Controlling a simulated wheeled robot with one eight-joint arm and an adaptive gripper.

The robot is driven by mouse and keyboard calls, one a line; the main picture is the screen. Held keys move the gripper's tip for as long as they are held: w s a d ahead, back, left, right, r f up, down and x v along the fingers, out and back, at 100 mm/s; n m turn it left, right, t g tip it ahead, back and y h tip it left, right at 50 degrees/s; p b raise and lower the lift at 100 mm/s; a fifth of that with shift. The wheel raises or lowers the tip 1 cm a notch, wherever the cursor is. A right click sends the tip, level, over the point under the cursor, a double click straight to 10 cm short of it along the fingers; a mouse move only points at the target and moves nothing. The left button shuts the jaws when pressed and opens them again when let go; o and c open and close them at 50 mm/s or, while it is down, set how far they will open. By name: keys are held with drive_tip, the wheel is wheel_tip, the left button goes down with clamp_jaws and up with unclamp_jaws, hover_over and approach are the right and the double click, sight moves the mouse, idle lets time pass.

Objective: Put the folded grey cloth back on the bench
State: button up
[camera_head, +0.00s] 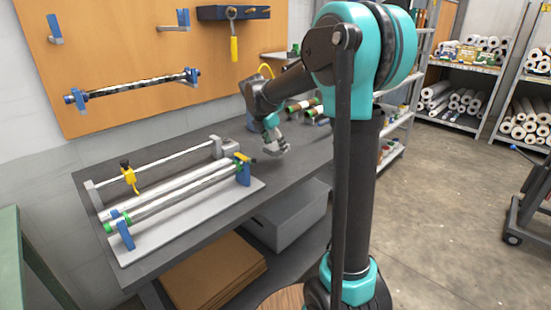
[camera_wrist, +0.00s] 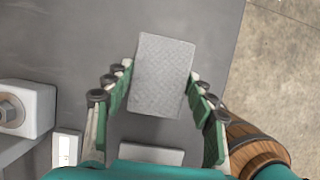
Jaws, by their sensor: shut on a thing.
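The folded grey cloth (camera_wrist: 163,75) is a light grey, textured rectangle. My gripper (camera_wrist: 160,88) is shut on it, with green-padded fingers on its left and right sides. In the head view the cloth (camera_head: 278,150) shows small below my gripper (camera_head: 271,132), over the dark grey bench (camera_head: 306,155), to the right of the calender press. I cannot tell whether the cloth touches the bench top. The bench top (camera_wrist: 85,45) also lies behind the cloth in the wrist view, with its edge to the right.
The press (camera_head: 190,218), with metal rollers and blue end brackets, fills the left of the bench. A grey block with a bolt (camera_wrist: 20,108) is left in the wrist view. Brown-and-green rolls (camera_head: 302,106) lie at the back. A grey bin (camera_head: 290,222) and brown sheets (camera_head: 213,272) sit below.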

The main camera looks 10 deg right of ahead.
sight(275, 164)
drive_tip(key=shift+f, duration=2.75)
drive_tip(key=shift+f, duration=0.15)
drive_tip(key=o, duration=1.1)
drive_tip(key=v, duration=1.2)
drive_tip(key=s+d+f+m, duration=0.2)
drive_tip(key=s+f+m, duration=0.1)
drive_tip(key=s+m, duration=0.1)
drive_tip(key=s+d+f+m+y, duration=0.1)
drive_tip(key=s+d+f+m, duration=0.1)
drive_tip(key=s+f+m, duration=0.1)
drive_tip(key=s+d+f+m+y, duration=0.1)
drive_tip(key=s+d+f+m, duration=0.1)
drive_tip(key=s+f+m, duration=0.2)
drive_tip(key=shift+s+d+m, duration=0.2)
drive_tip(key=shift+s+m, duration=0.2)
drive_tip(key=shift+s, duration=0.25)
drive_tip(key=s+f+m, duration=0.3)
drive_tip(key=s+m, duration=0.1)
drive_tip(key=s, duration=0.1)
drive_tip(key=s+d+f+m+t+y, duration=0.1)
drive_tip(key=s+f+m, duration=0.3)
drive_tip(key=s+m, duration=0.1)
drive_tip(key=s+d+f+m, duration=0.1)
drive_tip(key=s+f+m, duration=0.3)
drive_tip(key=s, duration=0.1)
drive_tip(key=shift+y, duration=0.4)
